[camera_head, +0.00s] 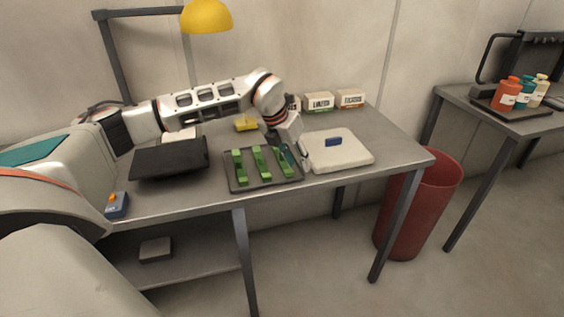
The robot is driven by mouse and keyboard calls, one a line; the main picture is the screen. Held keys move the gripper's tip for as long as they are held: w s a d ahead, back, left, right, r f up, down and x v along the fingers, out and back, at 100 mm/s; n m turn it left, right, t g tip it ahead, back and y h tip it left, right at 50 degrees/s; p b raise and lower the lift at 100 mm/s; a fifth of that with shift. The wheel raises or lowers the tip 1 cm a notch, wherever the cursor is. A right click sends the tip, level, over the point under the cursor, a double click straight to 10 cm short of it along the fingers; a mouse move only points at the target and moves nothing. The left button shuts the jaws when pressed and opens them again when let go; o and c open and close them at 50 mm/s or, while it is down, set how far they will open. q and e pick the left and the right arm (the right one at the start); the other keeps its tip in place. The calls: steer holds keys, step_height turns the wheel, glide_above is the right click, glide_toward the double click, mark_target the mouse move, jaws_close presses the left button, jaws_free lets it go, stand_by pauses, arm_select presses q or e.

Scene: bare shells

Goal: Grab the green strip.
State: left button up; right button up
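My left arm reaches across the table from the left and bends down at the wrist. My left gripper (284,153) points down at the tray's right side, at or just above the right strip. Its dark fingers are small and partly overlap that strip, so I cannot tell whether they touch or grip it. My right gripper is out of view.
A white case (345,156) with a blue latch lies close right of the tray. A black device (165,162) is to the left, a yellow item (246,123) behind. Labelled boxes (319,102) stand at the back. A red bin (425,205) stands at the table's right end.

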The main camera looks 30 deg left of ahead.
mark_target(282, 158)
arm_select(q)
steer(key=w+a+r+n+y, duration=0.1)
steer(key=a+r+y, duration=0.25)
steer(key=a, duration=0.45)
steer(key=shift+t+h, duration=0.4)
steer(key=shift+h, duration=0.05)
steer(key=x, duration=0.7)
steer(key=shift+w+a+f, duration=0.1)
steer(key=shift+w, duration=0.35)
steer(key=c, duration=0.9)
